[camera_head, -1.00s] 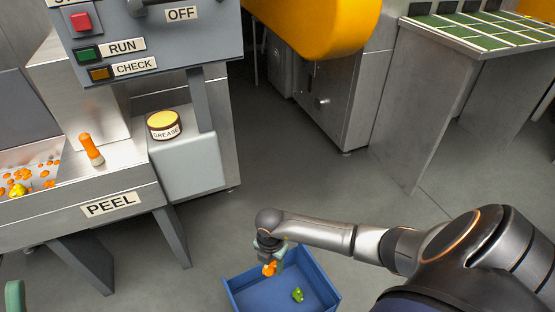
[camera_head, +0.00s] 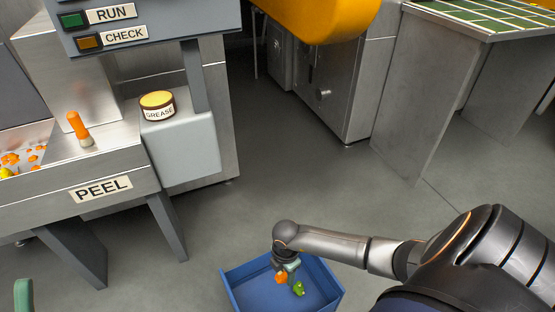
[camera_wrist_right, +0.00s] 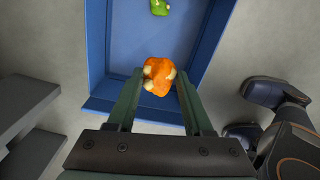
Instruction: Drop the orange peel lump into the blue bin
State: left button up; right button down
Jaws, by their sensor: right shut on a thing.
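The orange peel lump (camera_head: 281,277) is orange with pale patches. It also shows in the right wrist view (camera_wrist_right: 159,78), between the fingertips. My right gripper (camera_head: 286,268) is shut on it and points down over the blue bin (camera_head: 242,292). The bin's blue floor and walls show around the lump in the right wrist view (camera_wrist_right: 98,60). The lump appears above the bin floor; the exact gap is hard to tell. A green finger of my left gripper (camera_head: 23,297) shows at the lower left edge; the rest of it is out of view.
A green lump (camera_head: 299,289) lies in the bin, also seen in the right wrist view (camera_wrist_right: 159,7). The PEEL tray (camera_head: 85,165), with orange bits and an orange-handled tool (camera_head: 78,129), stands at left. A grease tin (camera_head: 158,105) sits beside it. The floor around the bin is mostly clear.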

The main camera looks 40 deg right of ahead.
jog(key=shift+f, duration=0.35)
jog(key=shift+c, duration=1.1)
grip_release()
jog(key=shift+r, duration=0.1)
notch_tip(320, 180, up, 12)
jog(key=p, duration=0.6)
jog(key=shift+r+p, duration=0.25)
jog(key=shift+p, duration=0.15)
